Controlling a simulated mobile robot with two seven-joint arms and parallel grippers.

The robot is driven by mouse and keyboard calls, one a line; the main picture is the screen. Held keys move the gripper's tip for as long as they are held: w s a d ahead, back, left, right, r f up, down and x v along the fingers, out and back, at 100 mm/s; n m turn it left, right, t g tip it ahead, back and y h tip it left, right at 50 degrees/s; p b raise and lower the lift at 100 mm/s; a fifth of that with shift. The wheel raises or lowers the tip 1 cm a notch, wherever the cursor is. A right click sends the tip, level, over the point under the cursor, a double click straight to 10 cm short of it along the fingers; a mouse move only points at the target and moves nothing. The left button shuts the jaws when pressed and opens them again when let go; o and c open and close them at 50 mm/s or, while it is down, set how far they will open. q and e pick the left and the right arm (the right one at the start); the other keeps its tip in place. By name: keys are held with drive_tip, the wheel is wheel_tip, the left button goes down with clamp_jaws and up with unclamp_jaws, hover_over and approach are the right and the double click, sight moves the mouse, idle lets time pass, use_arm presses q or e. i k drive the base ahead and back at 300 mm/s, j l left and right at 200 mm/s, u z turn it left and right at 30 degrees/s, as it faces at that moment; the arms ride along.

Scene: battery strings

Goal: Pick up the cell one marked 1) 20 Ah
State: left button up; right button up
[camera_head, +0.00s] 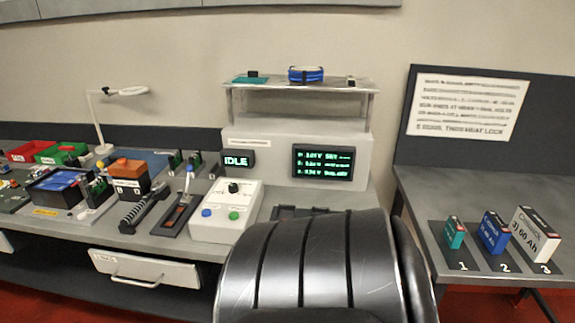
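The cell at place 1 (454,233) is the smallest of three, a teal block standing upright on a dark pad marked 1, on the right-hand grey table. Its own print is too small to read. To its right stand a larger blue cell (493,234) on the pad marked 2 and a still larger white and dark cell (535,237), printed "3) 60 Ah", on the pad marked 3. The cells stand apart from each other. Neither gripper shows in the head view.
The right-hand table (450,190) is clear behind the cells. The left bench holds a test unit (300,155), tools and bins.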

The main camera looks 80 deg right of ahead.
sight(454, 232)
drive_tip(key=k+l+z, duration=0.1)
drive_tip(key=z, duration=1.4)
drive_tip(key=l+z, duration=0.45)
drive_tip(key=l, duration=0.15)
drive_tip(key=l+z, duration=0.45)
drive_tip(key=l, duration=0.2)
drive_tip(key=i+l+z, duration=0.1)
drive_tip(key=l+z, duration=0.4)
drive_tip(key=i+l, duration=0.1)
drive_tip(key=l, duration=0.3)
drive_tip(key=i+l, duration=0.1)
drive_tip(key=l, duration=0.3)
